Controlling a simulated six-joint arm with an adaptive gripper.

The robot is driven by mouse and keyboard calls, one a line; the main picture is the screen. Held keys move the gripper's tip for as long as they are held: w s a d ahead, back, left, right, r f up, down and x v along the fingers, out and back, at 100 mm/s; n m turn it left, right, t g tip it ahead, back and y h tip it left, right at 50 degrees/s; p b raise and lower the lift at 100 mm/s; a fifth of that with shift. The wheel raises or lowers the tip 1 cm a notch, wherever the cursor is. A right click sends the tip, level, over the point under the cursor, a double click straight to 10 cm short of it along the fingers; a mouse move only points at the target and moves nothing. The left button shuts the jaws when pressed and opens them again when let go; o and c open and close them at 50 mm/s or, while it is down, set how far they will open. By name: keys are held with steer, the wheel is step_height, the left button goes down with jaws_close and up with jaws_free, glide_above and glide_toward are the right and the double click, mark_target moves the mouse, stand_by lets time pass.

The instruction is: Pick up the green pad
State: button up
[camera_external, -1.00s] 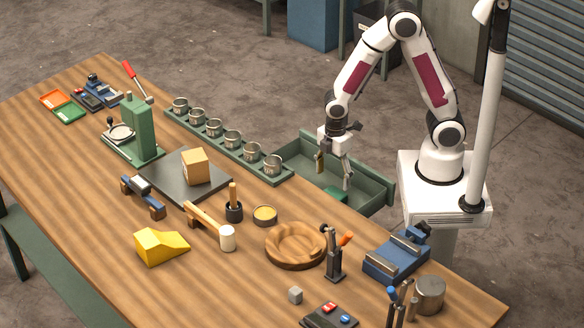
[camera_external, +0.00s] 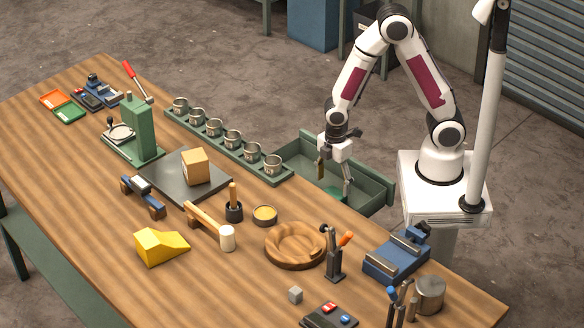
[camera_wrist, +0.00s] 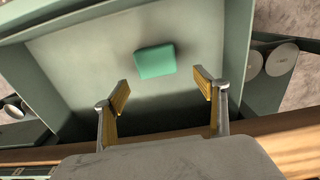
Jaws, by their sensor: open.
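In the external view the green pad (camera_external: 334,195) shows partly, behind my gripper's fingers. My gripper (camera_external: 334,180) hangs over the drawer, pointing down. In the wrist view my gripper (camera_wrist: 163,88) is open, its two yellow-padded fingers wide apart. The pad lies beyond the fingertips, roughly between their lines, and is apart from them. Nothing is between the fingers.
The drawer walls (camera_external: 370,205) stand around my gripper. The wooden table (camera_external: 90,180) borders the drawer, with a row of metal cups (camera_external: 231,138), a wooden bowl (camera_external: 296,245) and a blue vise (camera_external: 397,256) near it. The drawer floor around the pad is clear.

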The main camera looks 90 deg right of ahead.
mark_target(334, 193)
steer(key=shift+f, duration=0.1)
steer(key=shift+s+d+f, duration=0.2)
steer(key=shift+d+f, duration=0.2)
steer(key=shift+f, duration=0.35)
steer(key=shift+s+d+f, duration=0.2)
steer(key=shift+d+f, duration=0.15)
steer(key=shift+f, duration=0.4)
steer(key=shift+w+f, duration=0.1)
steer(key=shift+f, duration=0.9)
steer(key=shift+c, duration=0.5)
steer(key=c, duration=1.1)
